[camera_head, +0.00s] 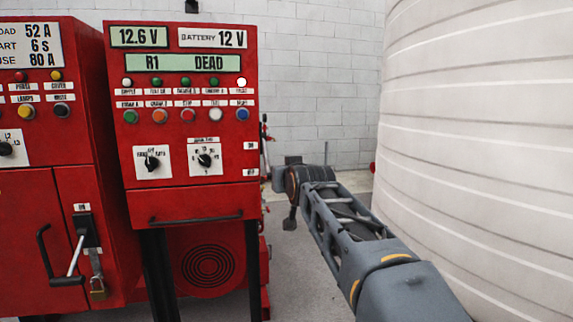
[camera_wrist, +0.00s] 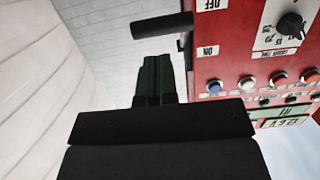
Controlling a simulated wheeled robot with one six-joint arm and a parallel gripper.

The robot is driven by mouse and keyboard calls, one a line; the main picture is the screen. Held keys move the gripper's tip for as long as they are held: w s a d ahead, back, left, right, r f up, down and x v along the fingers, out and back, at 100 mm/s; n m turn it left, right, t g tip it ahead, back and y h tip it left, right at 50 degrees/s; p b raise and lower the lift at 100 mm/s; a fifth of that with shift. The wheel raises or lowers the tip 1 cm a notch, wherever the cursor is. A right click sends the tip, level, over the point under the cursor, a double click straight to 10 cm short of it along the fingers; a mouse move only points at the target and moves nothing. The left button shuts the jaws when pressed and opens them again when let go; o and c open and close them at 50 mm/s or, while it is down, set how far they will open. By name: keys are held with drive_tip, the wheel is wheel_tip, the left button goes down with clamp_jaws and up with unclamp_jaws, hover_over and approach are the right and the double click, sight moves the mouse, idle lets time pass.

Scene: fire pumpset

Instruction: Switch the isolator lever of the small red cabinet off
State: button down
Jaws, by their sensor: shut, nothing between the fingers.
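The small red cabinet (camera_head: 197,100) stands left of centre in the head view, its display reading "R1 DEAD". ON and OFF labels sit on its front near the right edge. The wrist view shows this cabinet (camera_wrist: 245,60) upside down at the right. A black lever handle (camera_wrist: 162,25) juts out beside the cabinet near these labels, roughly level between them in that view. My gripper (camera_wrist: 158,60) is shut and empty. Its tips appear just below the handle in the picture; I cannot tell if they touch it. In the head view my wrist hides the fingertips.
A larger red cabinet (camera_head: 60,140) stands at the left, with its own lever (camera_head: 76,256) and a padlock (camera_head: 97,287). A big white ribbed tank (camera_head: 480,130) fills the right side, close to my arm. A grey block wall (camera_head: 320,60) stands behind.

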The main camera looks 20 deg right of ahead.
drive_tip(key=s+a+f+b, duration=0.1)
drive_tip(key=s+b, duration=0.3)
drive_tip(key=s, duration=0.5)
drive_tip(key=shift+a+f+b, duration=0.3)
drive_tip(key=shift+f+b, duration=0.1)
drive_tip(key=shift+f, duration=0.2)
drive_tip(key=shift+r, duration=0.1)
